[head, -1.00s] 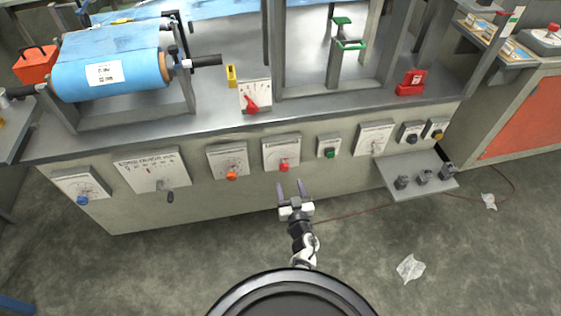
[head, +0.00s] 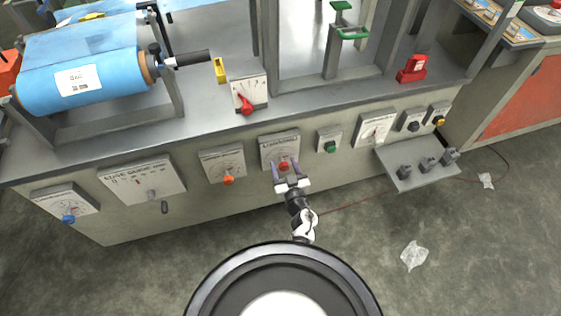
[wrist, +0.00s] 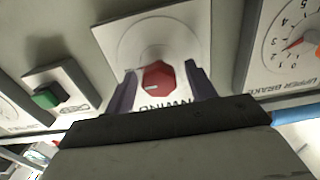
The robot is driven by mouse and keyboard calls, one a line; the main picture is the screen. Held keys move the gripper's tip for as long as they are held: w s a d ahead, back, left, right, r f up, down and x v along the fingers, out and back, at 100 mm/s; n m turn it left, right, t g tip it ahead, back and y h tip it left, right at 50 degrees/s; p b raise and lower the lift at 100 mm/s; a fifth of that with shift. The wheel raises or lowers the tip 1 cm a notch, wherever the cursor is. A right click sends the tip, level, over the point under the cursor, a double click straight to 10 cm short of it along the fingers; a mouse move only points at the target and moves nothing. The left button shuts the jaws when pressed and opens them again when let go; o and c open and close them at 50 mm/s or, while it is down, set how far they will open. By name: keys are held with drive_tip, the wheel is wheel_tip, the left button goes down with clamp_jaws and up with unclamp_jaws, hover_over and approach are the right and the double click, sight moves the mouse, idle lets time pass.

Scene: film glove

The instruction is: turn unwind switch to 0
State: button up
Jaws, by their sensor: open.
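The unwind switch is a red knob (head: 284,166) on a pale square plate (head: 279,145) on the front of the machine. It also shows in the wrist view as a red knob (wrist: 157,78) with a small white mark. The wrist view is upside down, and the plate's lettering is partly hidden by my gripper. My gripper (head: 287,172) is open, pointing at the plate. In the wrist view its two fingers (wrist: 161,88) stand on either side of the red knob, with gaps showing. I cannot tell how deep they reach around it.
An orange knob (head: 228,180) on its plate is to the left, and a green button box (head: 329,141) is close on the right. A shelf with dark knobs (head: 405,171) juts out further right. The floor has crumpled plastic (head: 414,255).

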drive_tip(key=shift+w, duration=0.15)
drive_tip(key=c, duration=1)
drive_tip(key=shift+o, duration=0.2)
